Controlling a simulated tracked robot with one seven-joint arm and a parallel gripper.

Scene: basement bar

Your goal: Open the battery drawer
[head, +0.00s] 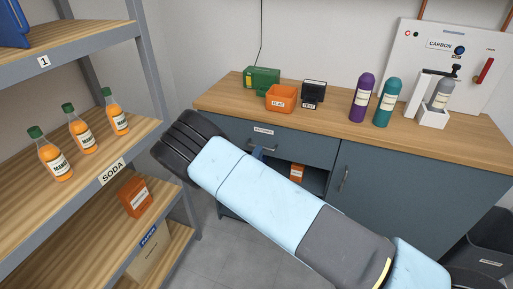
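The drawer (303,145) is the dark blue-grey front under the left part of the wooden counter. It carries a small white label (263,131), too small to read, and a metal bar handle (269,149). The drawer front looks flush with the cabinet, so it appears shut. My light blue arm crosses in front of its lower left part. A small blue piece shows at the handle's left part; it may be part of my gripper. The fingers are hidden behind my arm, and I cannot tell whether they touch the handle.
Below the drawer is an open compartment with an orange box (297,172). A cupboard door (400,190) is to the right. On the counter (330,123) stand a green box (262,77), an orange bin (281,98), bottles and a carbonator. A shelf rack with orange bottles (81,134) stands close left.

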